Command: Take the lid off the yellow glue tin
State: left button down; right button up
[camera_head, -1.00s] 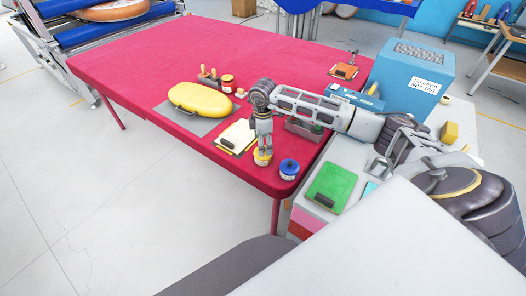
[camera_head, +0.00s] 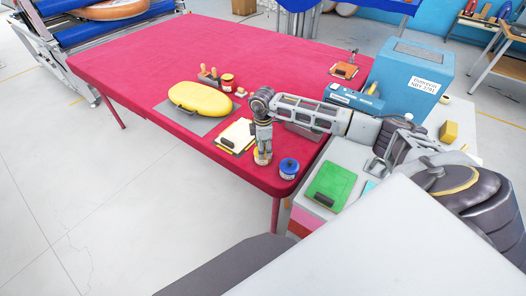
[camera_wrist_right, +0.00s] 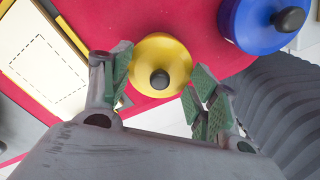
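The yellow glue tin (camera_head: 262,158) stands near the front edge of the red table. In the right wrist view its yellow lid (camera_wrist_right: 158,52) shows from above with a black knob (camera_wrist_right: 160,79) on top. My right gripper (camera_head: 263,148) points down over the tin and hides part of it. In the right wrist view my right gripper (camera_wrist_right: 160,78) is open, its green-padded fingers on either side of the knob with gaps. The lid appears to be on the tin. My left gripper is not in view.
A blue tin (camera_head: 289,168) with a black knob stands close to the right. A clipboard (camera_head: 236,136) lies on the left, and a yellow case (camera_head: 200,98) farther back. A green clipboard (camera_head: 332,184) lies on the side surface. The table's far left is clear.

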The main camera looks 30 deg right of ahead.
jog(key=shift+s, duration=0.1)
grip_shut()
jog(key=shift+f, duration=0.1)
dwell(0.3)
jog(key=shift+r, duration=0.45)
notch_tip(320, 180, up, 9)
jog(key=b, duration=0.1)
jog(key=shift+r, duration=0.15)
